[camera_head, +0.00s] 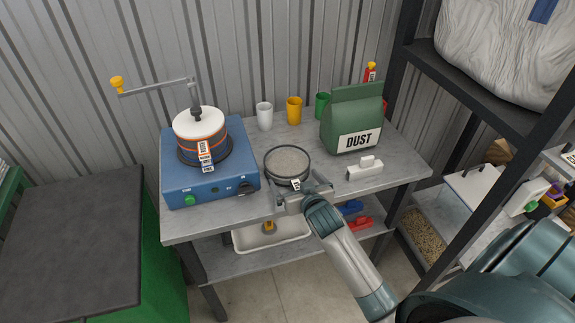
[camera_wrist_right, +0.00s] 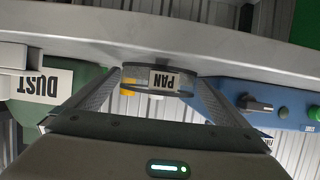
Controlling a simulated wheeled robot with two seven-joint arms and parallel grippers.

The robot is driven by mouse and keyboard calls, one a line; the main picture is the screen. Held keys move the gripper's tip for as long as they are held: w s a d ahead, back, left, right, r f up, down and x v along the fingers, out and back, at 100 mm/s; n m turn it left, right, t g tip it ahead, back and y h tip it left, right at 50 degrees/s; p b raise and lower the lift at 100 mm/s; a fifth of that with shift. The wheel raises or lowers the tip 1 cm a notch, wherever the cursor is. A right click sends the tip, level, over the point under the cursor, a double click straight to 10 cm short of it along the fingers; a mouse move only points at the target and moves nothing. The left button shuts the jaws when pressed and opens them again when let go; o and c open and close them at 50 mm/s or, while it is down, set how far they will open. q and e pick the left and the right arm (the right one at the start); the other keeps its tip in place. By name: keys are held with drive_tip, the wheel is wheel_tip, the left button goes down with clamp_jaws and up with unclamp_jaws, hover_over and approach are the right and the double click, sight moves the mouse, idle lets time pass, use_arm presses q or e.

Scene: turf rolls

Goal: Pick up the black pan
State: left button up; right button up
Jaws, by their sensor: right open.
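The black pan (camera_head: 287,150) is a round, shallow dish with a dark rim and a grey inside. It stands on the grey workbench near its front edge, right of the blue machine. Its white PAN label shows upside down in the right wrist view (camera_wrist_right: 165,80). My right gripper (camera_head: 301,189) is open at the near side of the pan. In the right wrist view its fingers (camera_wrist_right: 157,82) frame the pan left and right; I cannot tell whether they touch it. My left gripper is not in view.
The blue machine (camera_head: 225,187) with a white-topped stack stands left of the pan. A green DUST bag (camera_head: 350,122) and a white block (camera_head: 364,168) are to the right. White (camera_head: 264,116) and yellow (camera_head: 294,110) cups stand behind. A black shelf frame (camera_head: 456,172) rises at right.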

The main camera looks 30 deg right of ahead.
drive_tip(key=shift+c, duration=0.6)
clamp_jaws()
drive_tip(key=shift+r, duration=0.15)
wheel_tip(320, 180, up, 10)
drive_tip(key=shift+f+b, duration=0.1)
drive_tip(key=shift+b, duration=0.6)
drive_tip(key=shift+a, duration=0.1)
